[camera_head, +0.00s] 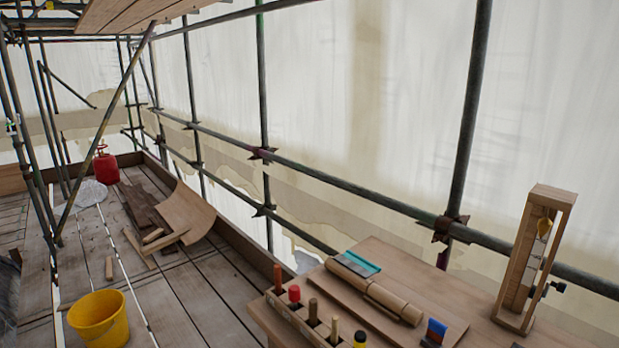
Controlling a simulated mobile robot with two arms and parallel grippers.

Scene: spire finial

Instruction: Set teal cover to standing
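A teal piece (362,262), which looks like the teal cover, lies low on the wooden workbench (385,255) at the lower right. Neither of my grippers is in view.
A rack (310,326) of several handled tools stands at the bench's front left. A blue-and-red block (435,331) is near the front edge. A tall wooden frame (525,260) stands at right. A yellow bucket (98,320) is on the planks. Scaffold poles run behind the bench.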

